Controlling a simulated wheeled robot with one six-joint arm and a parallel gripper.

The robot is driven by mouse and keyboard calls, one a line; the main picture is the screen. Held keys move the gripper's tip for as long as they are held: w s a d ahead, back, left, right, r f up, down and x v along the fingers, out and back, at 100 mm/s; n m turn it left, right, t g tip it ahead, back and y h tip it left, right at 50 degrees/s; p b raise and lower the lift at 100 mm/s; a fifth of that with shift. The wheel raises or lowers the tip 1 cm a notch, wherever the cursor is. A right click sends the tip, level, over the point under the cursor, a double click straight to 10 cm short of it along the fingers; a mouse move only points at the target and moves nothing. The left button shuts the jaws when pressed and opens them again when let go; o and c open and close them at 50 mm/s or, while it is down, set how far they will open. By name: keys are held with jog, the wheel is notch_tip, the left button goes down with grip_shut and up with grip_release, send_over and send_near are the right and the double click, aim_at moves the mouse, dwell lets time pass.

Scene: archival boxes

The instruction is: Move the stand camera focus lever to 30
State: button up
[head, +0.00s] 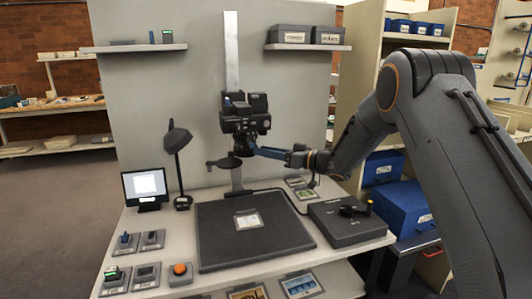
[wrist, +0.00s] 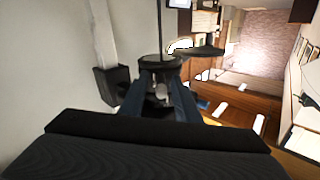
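The stand camera (head: 245,112) is a black body mounted on a tall pale column (head: 231,55) behind the worktop. My gripper (head: 256,149), with dark blue fingers, reaches in from the right just below the camera body. In the wrist view my gripper (wrist: 161,68) points at a dark disc-like part with a thin upright rod, close to the fingertips. I cannot make out the focus lever or its scale marks, nor whether the fingers touch or hold anything. The gap at the fingertips is too small and dark to read.
A dark baseboard (head: 225,250) with a small card lies below the camera. A desk lamp (head: 177,142) and a monitor (head: 146,188) stand left. A grey control box (head: 345,227) is on the right, and small switch boxes sit front left. Shelves hang above both sides.

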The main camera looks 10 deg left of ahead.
jog(key=v, duration=0.7)
jog(key=shift+d+b, duration=0.35)
jog(key=shift+d, duration=0.05)
jog(key=shift+s, duration=0.1)
